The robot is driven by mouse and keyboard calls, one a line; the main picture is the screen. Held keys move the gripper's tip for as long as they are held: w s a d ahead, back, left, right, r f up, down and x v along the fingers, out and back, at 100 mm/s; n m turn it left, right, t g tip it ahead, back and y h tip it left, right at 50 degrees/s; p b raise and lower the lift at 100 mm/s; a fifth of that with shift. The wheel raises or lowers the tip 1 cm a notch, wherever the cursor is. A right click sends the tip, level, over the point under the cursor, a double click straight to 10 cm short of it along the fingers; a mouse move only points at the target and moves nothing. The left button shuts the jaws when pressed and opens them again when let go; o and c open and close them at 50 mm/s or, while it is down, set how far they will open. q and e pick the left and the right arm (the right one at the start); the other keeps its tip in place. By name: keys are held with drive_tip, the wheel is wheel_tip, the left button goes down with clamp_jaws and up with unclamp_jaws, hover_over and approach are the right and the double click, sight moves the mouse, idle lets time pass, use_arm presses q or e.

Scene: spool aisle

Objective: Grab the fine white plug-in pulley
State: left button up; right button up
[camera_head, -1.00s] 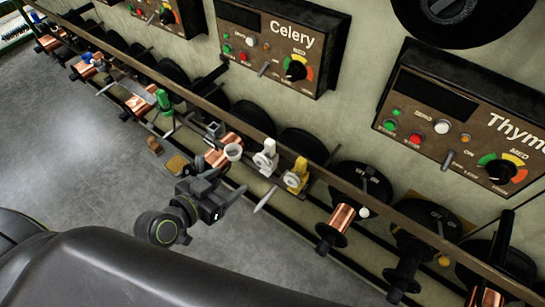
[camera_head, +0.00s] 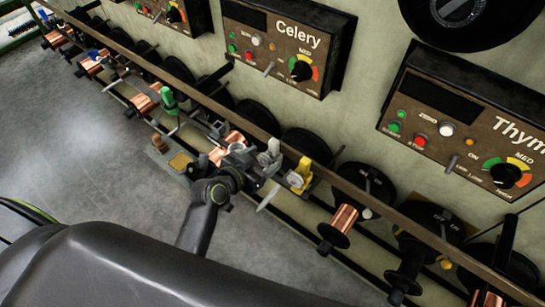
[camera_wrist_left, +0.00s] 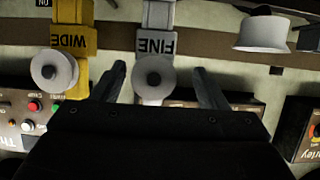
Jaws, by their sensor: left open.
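The fine white plug-in pulley (camera_head: 271,153) sits on the long rail in the head view, partly shaded and partly covered by my gripper. In the left wrist view it is a pale block marked FINE with a round grey wheel (camera_wrist_left: 153,76), seen upside down. My left gripper (camera_head: 255,168) is open. In the wrist view its two fingers (camera_wrist_left: 160,72) stand on either side of the wheel, with gaps visible; I cannot tell how deep they reach. My right gripper is not in view.
A yellow pulley marked WIDE (camera_wrist_left: 72,50) stands close beside it; it also shows in the head view (camera_head: 300,176). A white cup-like part (camera_wrist_left: 263,33) is on the other side. Copper spools (camera_head: 343,217) line the rail (camera_head: 385,209) under control boxes (camera_head: 285,45).

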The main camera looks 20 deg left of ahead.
sight(271, 155)
use_arm(q)
drive_tip(key=shift+d+x, duration=0.15)
drive_tip(key=shift+x, duration=1)
drive_tip(key=shift+d+x, duration=0.1)
drive_tip(key=shift+x, duration=1.1)
drive_tip(key=shift+s, duration=0.2)
drive_tip(key=shift+c, duration=0.2)
